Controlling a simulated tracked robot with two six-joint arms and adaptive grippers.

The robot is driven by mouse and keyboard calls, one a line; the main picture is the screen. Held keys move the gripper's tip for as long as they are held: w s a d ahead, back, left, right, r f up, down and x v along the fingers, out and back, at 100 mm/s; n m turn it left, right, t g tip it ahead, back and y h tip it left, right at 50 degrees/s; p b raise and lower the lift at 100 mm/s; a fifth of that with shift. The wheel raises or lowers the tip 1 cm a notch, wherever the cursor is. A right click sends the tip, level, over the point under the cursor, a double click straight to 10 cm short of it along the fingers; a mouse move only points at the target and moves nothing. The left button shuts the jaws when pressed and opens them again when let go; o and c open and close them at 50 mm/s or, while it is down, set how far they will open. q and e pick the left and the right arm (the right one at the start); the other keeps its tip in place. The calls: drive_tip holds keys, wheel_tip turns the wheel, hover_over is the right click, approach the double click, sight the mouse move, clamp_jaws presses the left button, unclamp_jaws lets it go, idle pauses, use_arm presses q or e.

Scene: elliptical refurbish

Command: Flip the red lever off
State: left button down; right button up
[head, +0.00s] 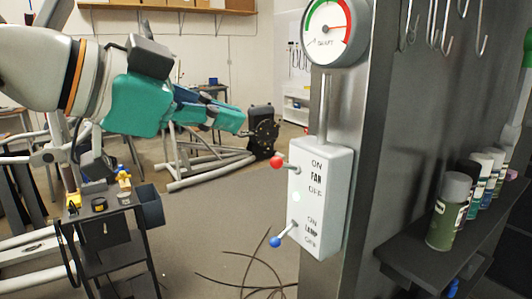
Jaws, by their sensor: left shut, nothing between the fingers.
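The red lever (277,161) sticks out to the left from the upper part of a white switch box (322,200) on a grey metal post. It tilts upward, toward the ON mark above the word FAN. A blue-knobbed lever (275,241) below it, by the word LAMP, tilts downward toward OFF. My right gripper is out of view.
A round draft gauge (328,30) sits above the box. Spray cans (449,212) stand on a dark shelf (440,262) at right, below metal hooks (445,30). An exercise machine (205,165) stands behind my left gripper. A black cart (112,235) is at lower left. Cables lie on the floor.

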use_arm(q)
drive_tip(key=shift+s+d+r, duration=0.15)
drive_tip(key=shift+s+r, duration=0.1)
drive_tip(key=shift+r, duration=0.1)
drive_tip(key=p, duration=0.1)
hover_over(286, 166)
drive_tip(key=s, duration=0.4)
wheel_tip(286, 166, down, 4)
drive_tip(key=shift+w+a+f+b, duration=0.15)
drive_tip(key=shift+w+a+f, duration=0.15)
drive_tip(key=shift+f, duration=0.25)
drive_tip(key=shift+w+a+f+b, duration=0.15)
drive_tip(key=shift+a+f, duration=0.25)
drive_tip(key=shift+f, duration=0.1)
drive_tip(key=shift+w+a+f+b, duration=0.15)
drive_tip(key=shift+w+a+f, duration=0.15)
drive_tip(key=shift+f, duration=0.25)
drive_tip(key=shift+s+a, duration=0.1)
